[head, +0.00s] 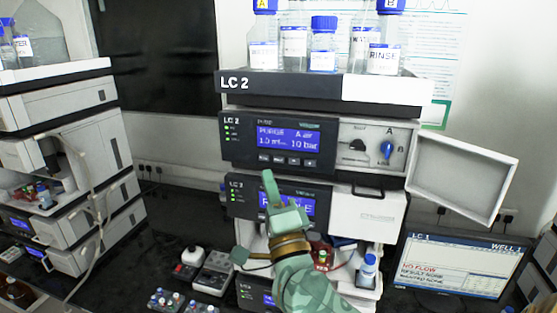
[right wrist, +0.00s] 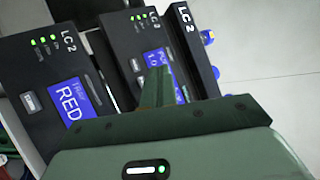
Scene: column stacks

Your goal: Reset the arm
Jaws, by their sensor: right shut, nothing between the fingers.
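My right gripper (head: 268,176) is raised in front of the middle of the LC 2 stack (head: 236,141), pointing up, with its fingers closed together and nothing between them. It covers part of the second module's blue display (head: 308,206). In the right wrist view the shut fingers (right wrist: 157,72) overlap the panel with the blue screen (right wrist: 158,62); I cannot tell whether they touch it.
The upper module's screen (head: 288,137) shows PURGE, and its knob (head: 388,150) is blue. An open white door (head: 463,178) juts right. Bottles (head: 323,45) stand on top. A monitor (head: 455,266) reads NO FLOW. Another stack (head: 60,103) stands left, with small boxes (head: 215,272) between.

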